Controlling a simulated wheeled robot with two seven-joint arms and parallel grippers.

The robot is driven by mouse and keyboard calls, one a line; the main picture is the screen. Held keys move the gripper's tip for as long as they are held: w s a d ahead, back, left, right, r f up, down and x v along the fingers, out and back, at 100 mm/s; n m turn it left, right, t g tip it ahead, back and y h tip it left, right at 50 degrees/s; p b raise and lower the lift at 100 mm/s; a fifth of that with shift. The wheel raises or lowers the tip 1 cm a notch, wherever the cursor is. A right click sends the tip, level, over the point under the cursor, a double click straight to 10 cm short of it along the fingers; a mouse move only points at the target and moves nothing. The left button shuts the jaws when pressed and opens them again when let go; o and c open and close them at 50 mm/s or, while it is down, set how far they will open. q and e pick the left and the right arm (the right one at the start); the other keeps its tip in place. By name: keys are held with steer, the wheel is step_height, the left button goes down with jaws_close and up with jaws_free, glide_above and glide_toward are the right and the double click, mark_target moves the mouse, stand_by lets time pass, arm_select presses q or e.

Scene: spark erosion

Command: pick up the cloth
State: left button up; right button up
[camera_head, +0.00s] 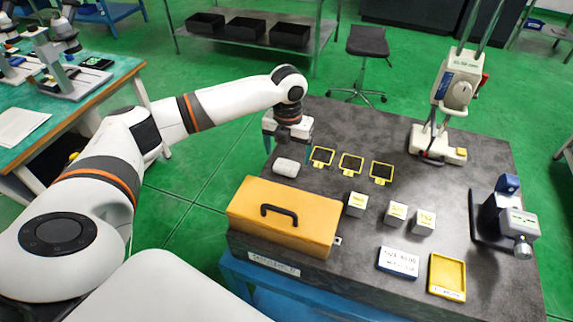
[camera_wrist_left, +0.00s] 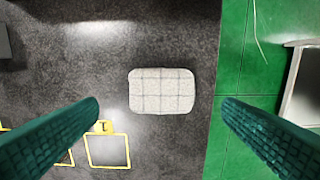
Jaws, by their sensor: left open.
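The cloth is a small white folded pad with a faint grid (camera_head: 286,167). It lies flat on the dark tabletop, left of the yellow-framed trays. In the left wrist view the cloth (camera_wrist_left: 162,91) lies near the middle, close to the table edge, with nothing on it. My left gripper (camera_head: 285,135) hangs over the back left edge of the table, behind the cloth in the head view. Its two green fingers (camera_wrist_left: 160,108) are spread wide and empty, apart from the cloth. My right gripper is not in view.
A yellow box (camera_head: 250,217) with a black handle stands in front of the cloth. Three yellow-framed trays (camera_head: 351,163) lie right of it, with white cubes (camera_head: 357,204) nearer. A stand-mounted device (camera_head: 455,95) stands at the back right. Green floor lies beyond the table edge.

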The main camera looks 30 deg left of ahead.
mark_target(286, 164)
arm_select(q)
steer(key=f, duration=0.1)
steer(key=f+p, duration=0.1)
steer(key=f, duration=0.1)
steer(key=shift+s+f, duration=0.15)
steer(key=shift+s, duration=0.2)
steer(key=shift+w+f, duration=0.1)
steer(key=shift+f, duration=0.1)
steer(key=c, duration=1.1)
steer(key=shift+o, duration=0.2)
steer(key=shift+r, duration=0.1)
step_height(286, 164, up, 10)
steer(key=b, duration=0.2)
steer(key=shift+o, duration=1)
steer(key=shift+c, duration=0.5)
